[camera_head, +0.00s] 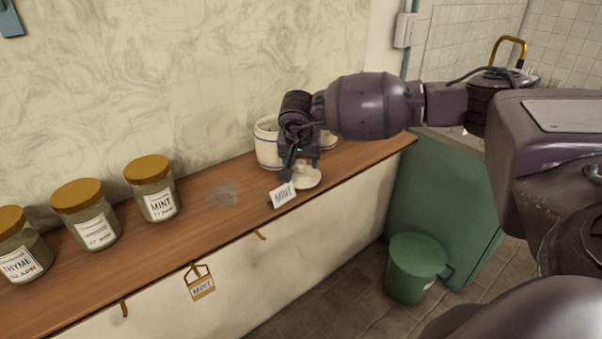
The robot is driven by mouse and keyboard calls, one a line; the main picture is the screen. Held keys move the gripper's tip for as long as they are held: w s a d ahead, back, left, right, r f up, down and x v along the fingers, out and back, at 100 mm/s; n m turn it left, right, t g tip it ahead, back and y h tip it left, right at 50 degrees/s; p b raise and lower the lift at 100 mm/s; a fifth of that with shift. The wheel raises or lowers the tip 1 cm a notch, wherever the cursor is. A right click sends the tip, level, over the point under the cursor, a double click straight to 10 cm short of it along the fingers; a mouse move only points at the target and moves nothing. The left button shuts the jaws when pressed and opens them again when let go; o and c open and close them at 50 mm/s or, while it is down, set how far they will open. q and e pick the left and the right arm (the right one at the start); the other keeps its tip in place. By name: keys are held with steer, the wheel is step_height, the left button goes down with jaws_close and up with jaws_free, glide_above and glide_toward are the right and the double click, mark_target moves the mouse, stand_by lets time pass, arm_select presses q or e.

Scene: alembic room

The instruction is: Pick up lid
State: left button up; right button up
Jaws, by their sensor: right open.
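A cream lid (307,180) with a small raised knob lies on the wooden shelf, right of a small MINT card. My right gripper (299,171) is open and points down right over the lid, its fingers close to the knob. I cannot tell whether the fingers touch it. A white jar (266,147) stands just behind the gripper, partly hidden by it. Another pale vessel (328,141) behind the wrist is mostly hidden. My left gripper is not in view.
Jars with golden lids (153,190) stand along the left of the shelf (255,205). A grey smudge marks the clear stretch between. A green bin (412,275) stands on the floor.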

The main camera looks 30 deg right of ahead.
steer(key=shift+w+d+f, duration=0.15)
steer(key=shift+w+f, duration=0.05)
steer(key=shift+f, duration=0.4)
steer(key=shift+c, duration=0.4)
steer(key=c, duration=1)
steer(key=shift+o, duration=0.2)
steer(key=shift+r, duration=0.1)
